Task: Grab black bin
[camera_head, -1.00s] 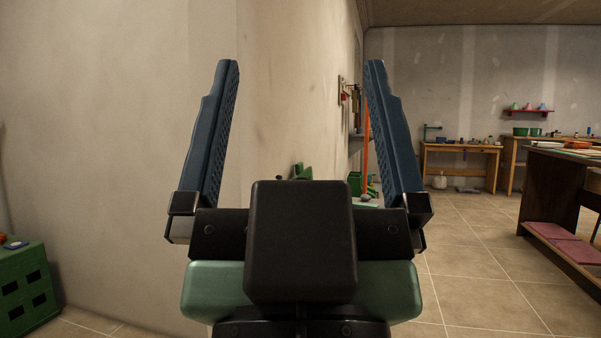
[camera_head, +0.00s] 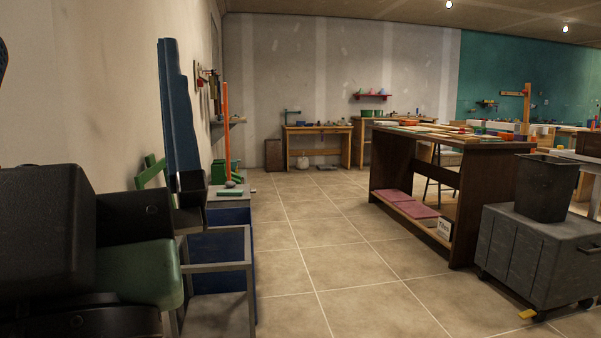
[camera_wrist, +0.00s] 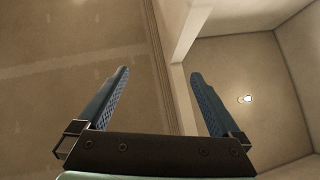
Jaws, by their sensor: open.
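The black bin (camera_head: 546,187) stands upright on top of a dark grey wheeled cart (camera_head: 535,255) at the right of the head view. It is open at the top and tapers toward its base; its inside is hardly visible. My gripper (camera_wrist: 158,88) is open and empty, with its two blue fingers spread apart in the wrist view, facing wall and ceiling. In the head view one blue finger shows at the left, far from the bin, and the other is out of frame or hidden. The bin is not in the wrist view.
A dark wooden workbench (camera_head: 395,160) with items on top stands left of the cart. A grey metal frame (camera_head: 250,285) and a blue cabinet (camera_head: 226,240) are close at the left, by the wall. Tiled floor (camera_head: 330,240) is clear in the middle.

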